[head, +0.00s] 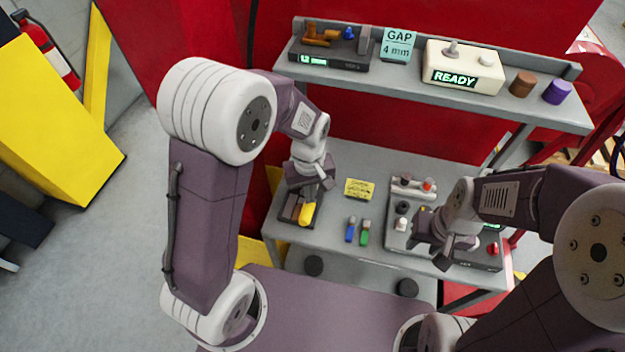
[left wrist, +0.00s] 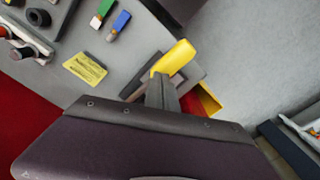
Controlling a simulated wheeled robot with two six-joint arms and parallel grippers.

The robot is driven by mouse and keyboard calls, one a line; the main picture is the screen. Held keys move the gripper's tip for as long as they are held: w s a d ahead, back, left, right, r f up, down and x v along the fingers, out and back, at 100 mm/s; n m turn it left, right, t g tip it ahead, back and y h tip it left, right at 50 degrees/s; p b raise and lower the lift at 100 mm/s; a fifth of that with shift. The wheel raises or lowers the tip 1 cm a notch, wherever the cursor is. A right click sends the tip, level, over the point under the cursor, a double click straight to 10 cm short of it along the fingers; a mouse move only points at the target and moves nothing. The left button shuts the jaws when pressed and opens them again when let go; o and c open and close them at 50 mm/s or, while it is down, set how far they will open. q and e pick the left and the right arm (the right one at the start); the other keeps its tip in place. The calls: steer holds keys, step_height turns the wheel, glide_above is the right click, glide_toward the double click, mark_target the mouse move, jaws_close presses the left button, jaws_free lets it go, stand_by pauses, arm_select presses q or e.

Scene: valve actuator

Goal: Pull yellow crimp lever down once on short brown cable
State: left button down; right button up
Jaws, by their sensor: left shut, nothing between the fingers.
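The yellow crimp lever (head: 306,212) is on a dark crimp tool at the left end of the lower table. It also shows in the left wrist view (left wrist: 174,59), slanting up to the right from its dark base. My left gripper (head: 322,180) is just above the tool, with its fingers (left wrist: 161,88) shut and empty close to the lever's lower end. I cannot tell whether they touch it. My right gripper (head: 442,245) is low over the right part of the table; its finger opening is unclear. I cannot make out a short brown cable.
A yellow note (head: 359,189), a blue piece (head: 350,230) and a green piece (head: 364,233) lie mid-table. A grey fixture with knobs (head: 401,207) stands to the right. The upper shelf holds a READY box (head: 462,67), a brown cylinder (head: 522,84) and a purple cylinder (head: 557,92).

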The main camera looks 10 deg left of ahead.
arm_select(q)
step_height(320, 180, up, 11)
steer(key=p, duration=1)
steer(key=shift+r, duration=0.15)
steer(key=shift+s, duration=0.1)
stand_by(0.5)
steer(key=s+a+r+m+t, duration=0.2)
steer(key=s+a+m, duration=0.25)
steer(key=a, duration=0.25)
steer(key=s+f+b, duration=0.4)
steer(key=f+b, duration=0.8)
steer(key=f, duration=0.1)
steer(key=shift+m+g, duration=0.4)
steer(key=shift+m, duration=0.05)
steer(key=shift+w+f, duration=0.15)
